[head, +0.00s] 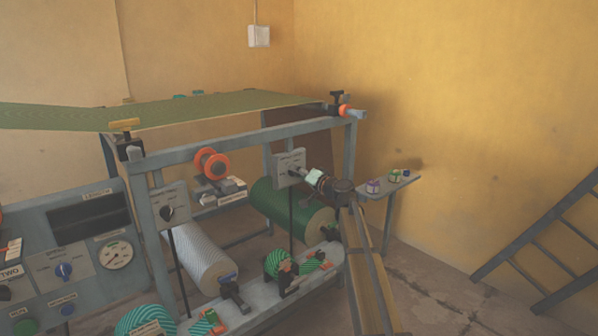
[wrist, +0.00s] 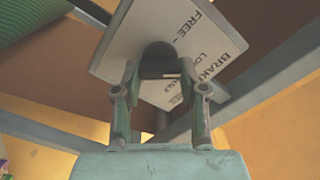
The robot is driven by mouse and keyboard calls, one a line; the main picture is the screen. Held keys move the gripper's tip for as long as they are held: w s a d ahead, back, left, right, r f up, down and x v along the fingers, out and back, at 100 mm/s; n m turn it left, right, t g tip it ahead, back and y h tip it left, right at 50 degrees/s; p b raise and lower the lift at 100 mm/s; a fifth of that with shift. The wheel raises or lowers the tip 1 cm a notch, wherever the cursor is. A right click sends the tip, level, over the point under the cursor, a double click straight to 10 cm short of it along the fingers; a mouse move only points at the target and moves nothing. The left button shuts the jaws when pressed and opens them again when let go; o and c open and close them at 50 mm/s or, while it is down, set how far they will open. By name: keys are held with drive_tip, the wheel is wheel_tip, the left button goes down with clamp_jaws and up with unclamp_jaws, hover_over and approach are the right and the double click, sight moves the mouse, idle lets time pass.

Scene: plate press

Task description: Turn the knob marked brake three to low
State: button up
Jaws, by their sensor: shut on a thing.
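A pale square plate (wrist: 125,45) fills the top of the wrist view. Its print reads "FREE", part of "LOW" and part of "BRAKE"; the brake number is hidden. A round dark knob (wrist: 158,56) stands at its middle, and my gripper (wrist: 158,72) is shut on it, one finger on each side. The knob's pointer is hidden, so its setting cannot be told. In the head view the plate (head: 287,163) is on a post on the right of the machine frame, with my gripper (head: 299,172) against it from the right.
Another plate with a black knob (head: 167,213) stands further left. A green roll (head: 290,212) lies behind and below my gripper. A grey frame beam (head: 250,139) runs above. A small shelf (head: 392,185) with several small items is at right; open floor lies beyond it.

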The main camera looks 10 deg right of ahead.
drive_tip(key=shift+m+p, duration=0.35)
drive_tip(key=shift+m, duration=0.55)
drive_tip(key=o, duration=1.1)
drive_tip(key=shift+o, duration=0.2)
drive_tip(key=v, duration=1.2)
drive_tip(key=shift+a+f, duration=0.1)
